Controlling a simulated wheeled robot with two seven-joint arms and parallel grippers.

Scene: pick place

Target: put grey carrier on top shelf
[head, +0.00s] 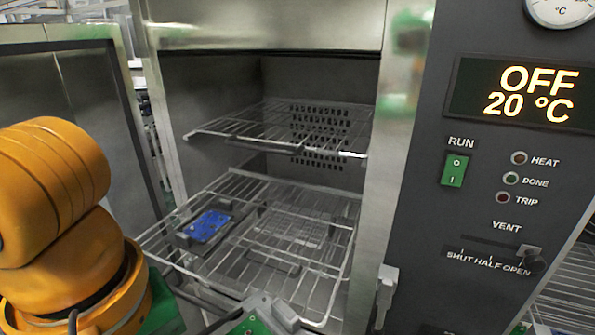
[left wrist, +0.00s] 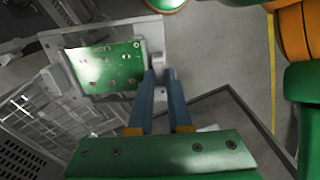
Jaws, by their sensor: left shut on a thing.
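The grey carrier (left wrist: 153,38) is a light grey plate with a green circuit board (left wrist: 105,68) on it, in the left wrist view. My left gripper (left wrist: 160,72) is shut on the carrier's edge, beside the board. In the head view, part of a light grey piece with green, apparently the carrier (head: 262,305), shows at the bottom edge, in front of the oven; the rest is cut off. The top shelf (head: 285,128) is a wire rack inside the oven and looks empty. My right gripper is in neither view.
The lower wire shelf (head: 300,262) sticks out of the oven and bears a dark carrier (head: 183,238) with a blue board (head: 207,226). The open oven door (head: 100,110) stands at the left. The control panel (head: 480,200) at the right reads OFF, 20 °C.

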